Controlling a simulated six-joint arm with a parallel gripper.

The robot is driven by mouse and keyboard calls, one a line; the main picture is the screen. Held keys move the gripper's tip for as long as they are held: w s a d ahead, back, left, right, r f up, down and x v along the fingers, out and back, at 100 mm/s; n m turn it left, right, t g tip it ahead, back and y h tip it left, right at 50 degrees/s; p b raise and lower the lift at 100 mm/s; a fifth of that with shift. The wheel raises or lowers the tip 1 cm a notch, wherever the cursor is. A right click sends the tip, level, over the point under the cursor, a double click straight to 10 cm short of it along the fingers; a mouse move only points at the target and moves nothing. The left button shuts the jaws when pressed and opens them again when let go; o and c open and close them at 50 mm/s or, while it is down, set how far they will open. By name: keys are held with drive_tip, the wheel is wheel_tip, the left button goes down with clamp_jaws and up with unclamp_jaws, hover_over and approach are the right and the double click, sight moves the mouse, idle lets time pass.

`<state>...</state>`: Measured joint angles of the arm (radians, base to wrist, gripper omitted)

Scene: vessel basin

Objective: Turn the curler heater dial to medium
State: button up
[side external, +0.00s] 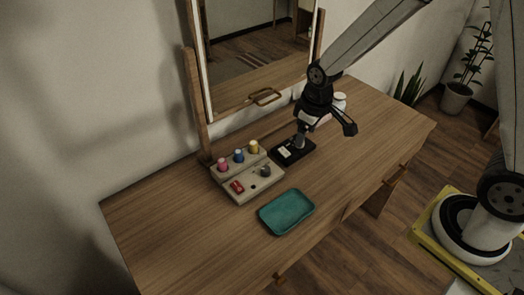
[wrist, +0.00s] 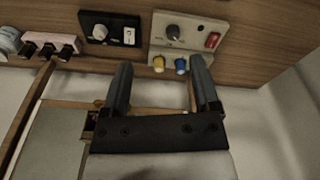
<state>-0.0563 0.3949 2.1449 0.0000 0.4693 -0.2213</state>
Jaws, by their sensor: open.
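The curler heater (side external: 240,190) is a beige box on the wooden dressing table, with pink, blue and yellow curlers along its back. My gripper (wrist: 159,62) is open and empty, fingers spread on either side of the yellow and blue curlers in the picture. In the side view it hangs near the black box, right of the heater.
A black box (side external: 281,156) with its own silver dial (wrist: 100,32) stands right beside the heater. A teal tray (side external: 287,211) lies in front. A mirror (side external: 262,55) stands behind. Small pinkish items (wrist: 42,45) and a white jar (wrist: 9,39) are farther along. The table's left part is clear.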

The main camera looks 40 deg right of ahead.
sight(266, 168)
drive_tip(key=w+a+f+n, duration=0.1)
drive_tip(key=w+f, duration=0.2)
drive_tip(key=w+a+f+n+g, duration=0.1)
drive_tip(key=w+f, duration=0.2)
drive_tip(key=w+a+f+n, duration=0.1)
drive_tip(key=w+a+f, duration=0.1)
drive_tip(key=w+f, duration=0.1)
drive_tip(key=shift+w+f+n+g, duration=0.25)
drive_tip(key=shift+f+n+g, duration=0.05)
drive_tip(key=shift+f+n, duration=0.1)
drive_tip(key=shift+w+a+f, duration=0.15)
drive_tip(key=shift+w+f, duration=0.15)
drive_tip(key=shift+f, duration=0.2)
drive_tip(key=shift+f, duration=0.1)
drive_tip(key=shift+f, duration=3.75)
clamp_jaws()
